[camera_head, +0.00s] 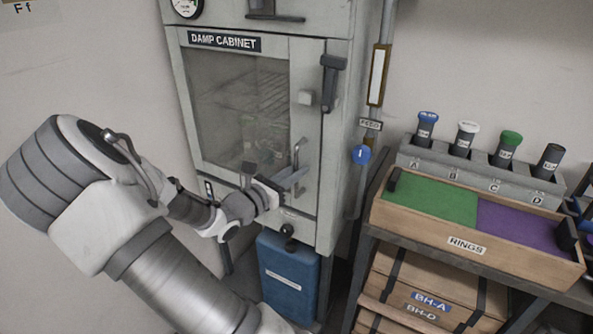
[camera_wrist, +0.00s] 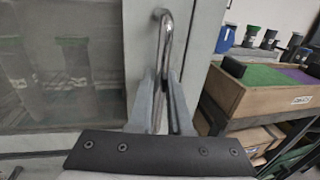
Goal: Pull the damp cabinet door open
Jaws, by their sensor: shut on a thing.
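The door looks flush with the cabinet front. The upright metal bar handle (camera_head: 297,152) is at the door's lower right. My gripper (camera_head: 290,180) reaches it from the lower left and is shut on it. In the wrist view the handle (camera_wrist: 166,32) rises between my two fingers (camera_wrist: 162,105). The fingers hide its lower part.
A dark latch lever (camera_head: 331,78) is on the cabinet's upper right. A blue container (camera_head: 288,280) stands below. At right, a bench carries a wooden rings tray (camera_head: 430,222) and a rack (camera_head: 470,175) of capped bottles. Wooden boxes (camera_head: 420,285) sit underneath.

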